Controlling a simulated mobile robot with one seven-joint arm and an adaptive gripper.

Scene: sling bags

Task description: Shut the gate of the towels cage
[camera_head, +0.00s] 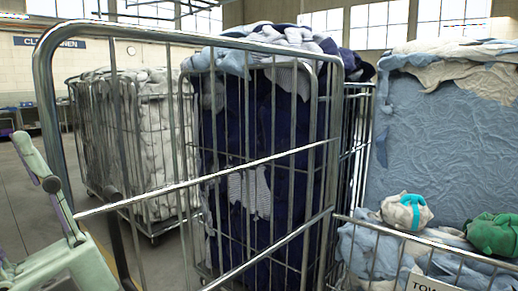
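The towels cage (352,218) is at the right, with a label reading "TOW" (430,283) cut off at the bottom edge. Blue and beige towels (450,135) fill it. A tall metal gate (190,185) with a rounded tube frame and bars stands swung out to the left across the foreground. Its right side meets the cage side near the middle right, and its left post is near me. Pale green parts of my gripper (62,225) show at the lower left, close to the gate's left post. Both fingertips are not clearly visible, and I cannot tell if they touch it.
A cage of dark blue laundry (265,150) stands behind the gate. A cage of whitish laundry (150,130) stands farther left. A teal-and-white bundle (406,212) and a green bundle (494,234) lie on the towels. Floor (30,210) is open at the left.

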